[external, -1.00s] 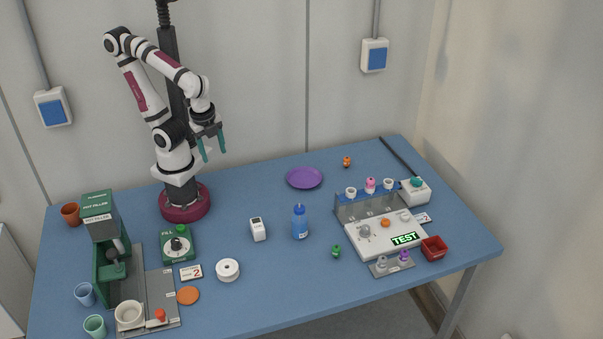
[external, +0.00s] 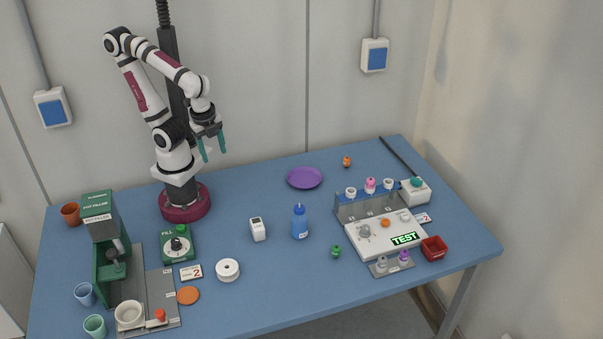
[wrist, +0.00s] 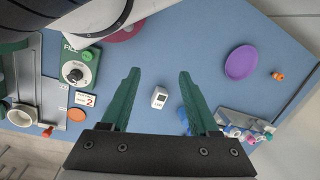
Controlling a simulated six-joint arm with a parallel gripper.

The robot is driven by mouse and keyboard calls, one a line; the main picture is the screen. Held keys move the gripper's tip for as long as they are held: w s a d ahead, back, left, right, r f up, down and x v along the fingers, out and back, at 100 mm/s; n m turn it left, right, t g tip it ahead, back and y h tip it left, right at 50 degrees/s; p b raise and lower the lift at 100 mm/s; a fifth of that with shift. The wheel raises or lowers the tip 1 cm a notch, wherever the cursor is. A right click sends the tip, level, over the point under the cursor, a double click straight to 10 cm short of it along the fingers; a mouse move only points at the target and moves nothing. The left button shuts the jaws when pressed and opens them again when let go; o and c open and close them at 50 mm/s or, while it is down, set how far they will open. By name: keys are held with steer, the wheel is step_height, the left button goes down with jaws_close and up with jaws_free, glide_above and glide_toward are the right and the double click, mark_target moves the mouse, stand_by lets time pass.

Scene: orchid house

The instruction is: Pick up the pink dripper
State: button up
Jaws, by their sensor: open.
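The pink dripper (external: 370,184) sits at the back of the test station, in the middle of its raised rack, between two white pieces. My gripper (external: 212,155) hangs high above the back left of the table, far to the left of the dripper. Its two green fingers are apart with nothing between them; they also show in the wrist view (wrist: 158,78).
The test station (external: 385,238) stands at the right, with a teal-topped white box (external: 415,191) and a red bin (external: 434,248) beside it. A blue bottle (external: 300,222), white timer (external: 258,229) and purple saucer (external: 304,178) stand mid-table. The pot filler (external: 101,225) is at left.

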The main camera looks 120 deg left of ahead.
steer(key=shift+c, duration=1.1)
steer(key=w+a+f+n+t+y, duration=0.15)
steer(key=w+a+t, duration=0.25)
steer(key=w+a, duration=0.7)
steer(key=w+a+f+n+t+y, duration=0.15)
steer(key=w+a+t, duration=0.4)
steer(key=w, duration=0.85)
steer(key=n+t+h, duration=0.1)
steer(key=t+h, duration=0.3)
steer(key=h, duration=0.2)
glide_toward(370, 185)
steer(key=a+x, duration=0.1)
steer(key=x, duration=1.1)
steer(key=shift+w, duration=0.3)
steer(key=shift+a, duration=0.1)
jaws_close()
